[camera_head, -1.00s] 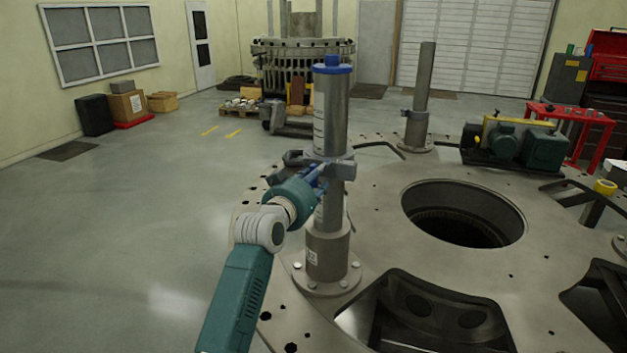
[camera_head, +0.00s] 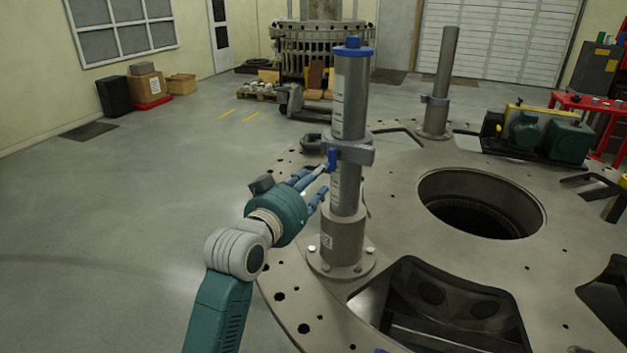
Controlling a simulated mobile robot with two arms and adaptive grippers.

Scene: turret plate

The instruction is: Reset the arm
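A grey metal post (camera_head: 349,105) with a blue cap stands upright on a flange on the round turret plate (camera_head: 300,300). A grey clamp (camera_head: 350,154) with a small blue lever (camera_head: 332,159) sits around the post. My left gripper (camera_head: 321,183) is just left of the post and below the clamp. Its blue fingers look spread, with nothing between them. The fingertips come close to the lever and post; they appear apart from them, though the exact gap is hard to judge. My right gripper is not recognisable in view.
A second post (camera_head: 443,80) with a clamp stands farther back on the plate. A round hole (camera_head: 480,203) and dark cutouts open in the plate. A green motor unit (camera_head: 540,134) sits at the right.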

